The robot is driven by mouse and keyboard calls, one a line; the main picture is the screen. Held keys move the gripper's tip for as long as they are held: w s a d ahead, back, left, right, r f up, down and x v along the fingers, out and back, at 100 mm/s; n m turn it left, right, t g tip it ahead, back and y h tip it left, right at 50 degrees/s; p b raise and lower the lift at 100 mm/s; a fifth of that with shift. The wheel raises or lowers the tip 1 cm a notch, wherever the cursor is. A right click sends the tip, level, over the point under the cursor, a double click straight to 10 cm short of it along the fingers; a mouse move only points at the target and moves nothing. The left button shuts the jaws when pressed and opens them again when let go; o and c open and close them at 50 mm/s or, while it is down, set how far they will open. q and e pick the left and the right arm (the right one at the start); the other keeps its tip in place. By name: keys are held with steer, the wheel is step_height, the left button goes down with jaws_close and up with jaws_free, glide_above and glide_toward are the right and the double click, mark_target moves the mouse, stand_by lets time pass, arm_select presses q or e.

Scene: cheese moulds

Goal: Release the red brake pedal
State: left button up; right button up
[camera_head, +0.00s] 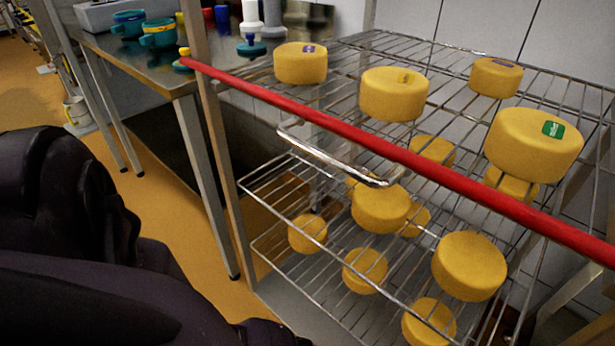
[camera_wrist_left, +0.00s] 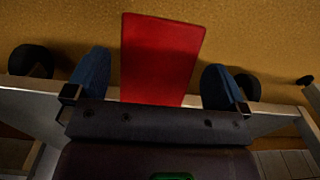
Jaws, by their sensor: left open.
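The red brake pedal (camera_wrist_left: 161,50) shows in the left wrist view as a flat red plate above an orange-brown floor. My left gripper (camera_wrist_left: 155,82) is open, with one blue-padded finger on each side of the pedal in the picture. The lower end of the pedal is hidden behind the gripper's dark body. I cannot tell whether the gripper touches the pedal. The pedal does not show in the head view, where dark parts of my own body fill the lower left. My right gripper is not in view.
A wire rack (camera_head: 336,171) with yellow cheese wheels (camera_head: 394,94) on several levels stands at the right. A red bar (camera_head: 330,122) crosses its front. A steel table (camera_head: 160,75) stands at the back left. Pale frame bars (camera_wrist_left: 270,122) lie behind the gripper in the wrist view.

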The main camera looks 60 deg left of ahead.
arm_select(q)
steer(key=shift+s+f+b, duration=0.15)
steer(key=shift+f+b, duration=0.2)
steer(key=shift+f, duration=0.45)
steer(key=shift+w+f, duration=0.15)
steer(key=shift+w, duration=0.05)
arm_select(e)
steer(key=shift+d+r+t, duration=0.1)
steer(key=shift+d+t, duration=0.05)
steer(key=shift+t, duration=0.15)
